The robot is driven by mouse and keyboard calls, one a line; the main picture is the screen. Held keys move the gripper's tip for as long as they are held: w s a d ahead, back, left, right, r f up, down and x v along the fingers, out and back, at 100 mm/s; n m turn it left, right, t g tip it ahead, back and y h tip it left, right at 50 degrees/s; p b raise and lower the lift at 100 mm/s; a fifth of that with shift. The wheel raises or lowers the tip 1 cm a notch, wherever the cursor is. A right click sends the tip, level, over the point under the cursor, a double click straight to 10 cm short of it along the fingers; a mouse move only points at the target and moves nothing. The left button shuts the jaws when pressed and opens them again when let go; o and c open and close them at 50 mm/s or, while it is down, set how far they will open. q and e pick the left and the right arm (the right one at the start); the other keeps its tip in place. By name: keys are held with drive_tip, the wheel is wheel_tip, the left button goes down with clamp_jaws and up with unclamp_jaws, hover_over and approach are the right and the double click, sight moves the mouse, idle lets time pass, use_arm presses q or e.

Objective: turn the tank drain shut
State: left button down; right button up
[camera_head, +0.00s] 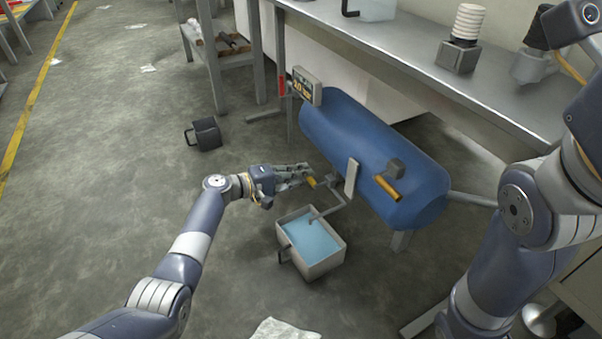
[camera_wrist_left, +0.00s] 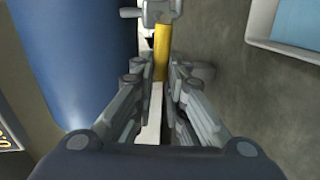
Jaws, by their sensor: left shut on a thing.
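The blue tank (camera_head: 345,135) lies under the bench in the head view. Its drain has a short yellow lever (camera_head: 312,182) near a bent grey pipe (camera_head: 330,208) above a tub. My left gripper (camera_head: 304,176) is shut on the yellow lever. In the left wrist view the yellow lever (camera_wrist_left: 162,50) stands between the fingertips of the left gripper (camera_wrist_left: 158,78), with the grey valve body (camera_wrist_left: 160,12) beyond. The fingers partly hide the lever. My right arm crosses the right side of the head view, but its gripper does not show.
A pale tub (camera_head: 325,268) of blue liquid stands below the drain pipe. A second yellow handle (camera_head: 388,188) sits on the tank's near end. A display box (camera_head: 307,86) is at the far end. A dark container (camera_head: 205,134) stands left on otherwise open floor.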

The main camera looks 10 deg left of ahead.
use_arm(q)
drive_tip(key=shift+f+n, duration=0.15)
drive_tip(key=shift+n, duration=0.15)
drive_tip(key=c, duration=1.6)
unclamp_jaws()
drive_tip(key=v, duration=1.2)
